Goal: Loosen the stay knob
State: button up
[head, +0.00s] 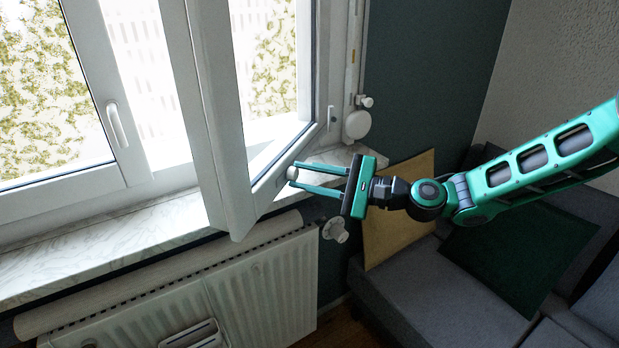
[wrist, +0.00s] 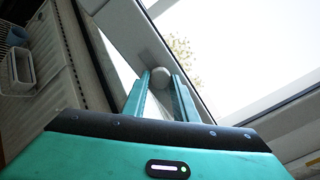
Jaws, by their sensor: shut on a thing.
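The stay knob (head: 292,173) is a small pale, rounded knob low on the inner side of the open window sash (head: 216,130). It also shows in the wrist view (wrist: 160,75), between the fingertips. My gripper (head: 297,176) reaches in from the right, its two green fingers on either side of the knob. It is shut on the knob; the fingers cover part of its sides. In the wrist view my gripper (wrist: 161,84) points at the lower sash frame.
The marble sill (head: 110,243) runs below the window, above a white radiator (head: 262,290). A radiator valve (head: 336,230) sticks out below my gripper. A grey sofa (head: 440,290) with yellow (head: 400,225) and dark green (head: 510,255) cushions stands at the right.

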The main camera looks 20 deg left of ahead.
jog(key=n, duration=0.6)
jog(key=shift+n, duration=0.3)
jog(key=n, duration=0.5)
jog(key=shift+f, duration=0.15)
jog(key=n, duration=0.6)
jog(key=shift+s+n, duration=0.1)
jog(key=shift+n, duration=0.2)
jog(key=n, duration=0.3)
jog(key=shift+f, duration=0.1)
jog(key=shift+n, duration=1.4)
jog(key=o, duration=1.1)
jog(key=shift+r, duration=0.2)
jog(key=shift+c, duration=0.2)
